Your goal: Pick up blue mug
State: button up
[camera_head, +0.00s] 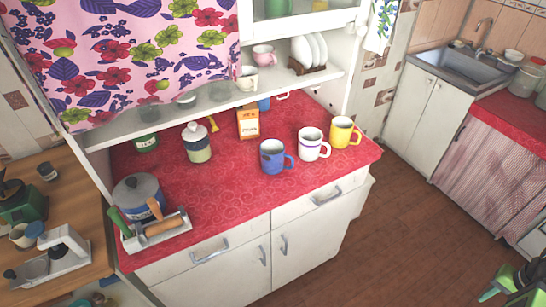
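A blue mug (271,158) stands upright on the red oilcloth counter (240,192), near its front edge, with its handle toward the right. Another blue item (264,104), partly hidden behind the orange and white carton (248,122), sits further back. A green and black part in the lower right corner is cut off by the frame and may be my gripper (517,284); its opening is unclear. Nothing touches the front blue mug from above.
A striped jar (197,143), a green tin (146,142), a grey pot (138,192) and a white tray (157,231) stand on the counter's left. A white shelf (210,110) overhangs the back. The counter before the carton is clear. Brown floor (395,240) lies open at right.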

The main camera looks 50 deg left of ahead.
aim_at(278, 159)
jog(key=u, duration=0.4)
jog(key=k, duration=0.1)
jog(key=u, duration=2.9)
jog(key=k, duration=0.5)
jog(key=z, duration=0.2)
jog(key=i, duration=0.3)
jog(key=u, duration=0.1)
